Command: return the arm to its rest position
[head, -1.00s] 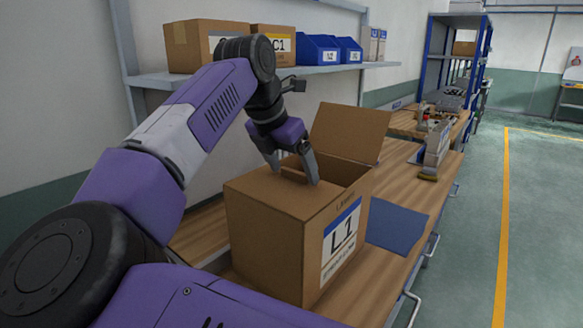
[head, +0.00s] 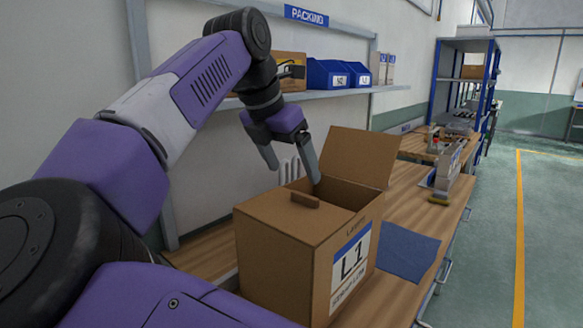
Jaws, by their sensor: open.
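My gripper (head: 293,172) is open and empty in the head view. It hangs just above the far left side of a cardboard box (head: 290,255) labelled L1. The near part of the box top is closed, with a small brown raised piece (head: 304,199) on it. The far flap (head: 358,157) stands up, and a dark opening shows beside it. The fingers are apart from the raised piece. The inside of the box is mostly hidden.
The box stands on a wooden bench (head: 405,207) beside a blue mat (head: 408,250). A wall shelf (head: 350,94) with blue bins (head: 328,74) and cartons runs behind my arm. A brush (head: 439,198) and other items lie further along. The floor at right is clear.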

